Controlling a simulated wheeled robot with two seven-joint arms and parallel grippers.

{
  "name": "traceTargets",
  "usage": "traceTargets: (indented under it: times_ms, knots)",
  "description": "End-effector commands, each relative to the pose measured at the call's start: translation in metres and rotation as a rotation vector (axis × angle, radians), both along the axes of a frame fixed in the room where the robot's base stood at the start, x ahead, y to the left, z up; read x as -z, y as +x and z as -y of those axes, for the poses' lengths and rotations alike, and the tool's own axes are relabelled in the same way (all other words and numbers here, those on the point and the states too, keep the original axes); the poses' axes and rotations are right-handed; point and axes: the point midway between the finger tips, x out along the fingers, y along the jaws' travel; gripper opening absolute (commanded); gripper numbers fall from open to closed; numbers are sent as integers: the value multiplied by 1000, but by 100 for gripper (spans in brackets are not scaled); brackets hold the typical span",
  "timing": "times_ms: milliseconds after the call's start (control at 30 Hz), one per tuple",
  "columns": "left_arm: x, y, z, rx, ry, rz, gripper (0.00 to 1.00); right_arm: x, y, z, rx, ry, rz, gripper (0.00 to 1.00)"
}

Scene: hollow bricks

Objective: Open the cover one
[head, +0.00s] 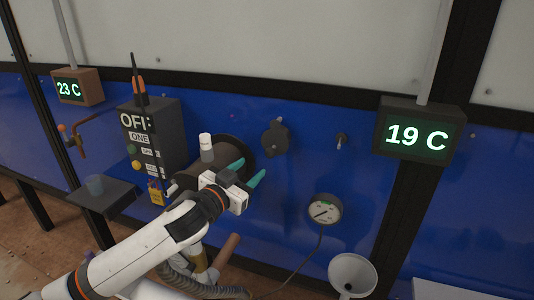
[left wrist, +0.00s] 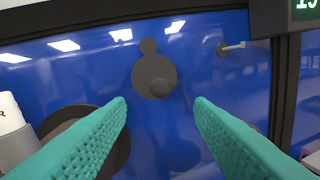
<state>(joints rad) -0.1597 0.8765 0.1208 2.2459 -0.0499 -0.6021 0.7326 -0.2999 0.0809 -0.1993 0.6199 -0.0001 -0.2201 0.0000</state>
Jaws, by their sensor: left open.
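A dark round cover (head: 275,138) with a small round lug on top and a knob low on its face sits flat on the blue wall. It also shows in the left wrist view (left wrist: 153,75), ahead of and a little above my fingertips. My left gripper (head: 247,171) has its teal fingers spread, with nothing between them. It is below and left of the cover in the head view and apart from it. In the left wrist view the gripper (left wrist: 160,105) points toward the wall. No label on the cover is readable. My right gripper is out of view.
A dark cylinder (head: 228,149) with a white bottle-like piece (head: 206,148) is beside my gripper. Left is a control box (head: 150,130) reading OFF and ONE. A small handle (head: 341,140), a gauge (head: 325,210), a funnel (head: 352,272) and a 19 C display (head: 416,133) are right.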

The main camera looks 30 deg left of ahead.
Motion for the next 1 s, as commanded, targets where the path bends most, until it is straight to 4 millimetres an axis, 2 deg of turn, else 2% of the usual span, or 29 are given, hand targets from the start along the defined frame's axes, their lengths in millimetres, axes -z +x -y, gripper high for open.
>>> traceTargets:
  times_ms: [33, 300, 500, 867, 900, 1000]
  knots:
    - [-5, 10, -1, -2, 0, 4, 48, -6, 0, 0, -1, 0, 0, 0]
    - [-4, 60, -3, -3, 1, 2, 48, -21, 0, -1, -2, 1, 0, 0]
    - [-2, 84, -4, -2, 0, -1, 48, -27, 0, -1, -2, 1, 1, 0]
    - [1, 90, -4, -1, 2, -2, 48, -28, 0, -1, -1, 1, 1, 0]
    - [1, 90, -4, -1, 2, -2, 46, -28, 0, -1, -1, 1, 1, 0]
    - [1, 90, -4, -1, 2, -2, 30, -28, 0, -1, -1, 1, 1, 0]
